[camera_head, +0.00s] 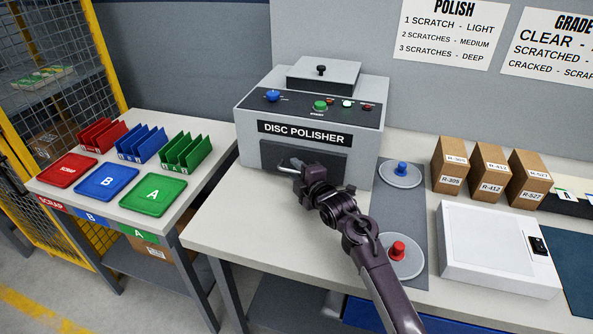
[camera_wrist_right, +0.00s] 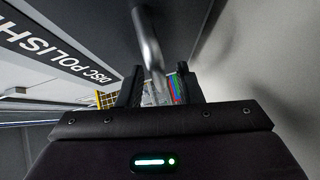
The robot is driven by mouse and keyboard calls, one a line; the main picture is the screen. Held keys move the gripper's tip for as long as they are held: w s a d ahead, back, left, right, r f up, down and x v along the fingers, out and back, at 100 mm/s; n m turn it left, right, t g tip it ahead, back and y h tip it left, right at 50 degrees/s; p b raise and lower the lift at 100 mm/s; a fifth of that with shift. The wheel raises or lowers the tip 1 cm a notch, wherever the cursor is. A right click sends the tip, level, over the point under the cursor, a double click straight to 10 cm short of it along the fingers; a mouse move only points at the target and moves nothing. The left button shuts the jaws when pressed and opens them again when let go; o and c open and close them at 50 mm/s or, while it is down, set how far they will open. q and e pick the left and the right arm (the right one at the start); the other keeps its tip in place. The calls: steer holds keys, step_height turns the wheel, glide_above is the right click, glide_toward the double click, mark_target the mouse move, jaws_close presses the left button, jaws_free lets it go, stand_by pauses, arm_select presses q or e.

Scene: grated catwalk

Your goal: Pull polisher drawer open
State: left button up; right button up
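The grey disc polisher (camera_head: 312,120) stands on the bench in the head view. Its dark drawer front (camera_head: 325,157), low on the machine, looks closed. A metal handle (camera_head: 288,163) shows at the drawer's left part. My right gripper (camera_head: 298,174) is at this handle, covering part of the drawer front. In the right wrist view the handle (camera_wrist_right: 150,50) runs down between the two dark fingers of the gripper (camera_wrist_right: 158,92). Space shows between the fingers beside the bar, so they look open around it. My left gripper is not in view.
Right of the polisher, a grey mat (camera_head: 397,215) holds discs with a blue knob (camera_head: 401,168) and a red knob (camera_head: 398,250). Brown boxes (camera_head: 492,175) and a white device (camera_head: 490,245) stand farther right. The bench top (camera_head: 225,215) front left of the drawer is clear.

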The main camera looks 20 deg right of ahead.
steer(key=shift+w, duration=0.15)
steer(key=shift+f, duration=0.1)
steer(key=shift+c, duration=0.3)
jaws_close()
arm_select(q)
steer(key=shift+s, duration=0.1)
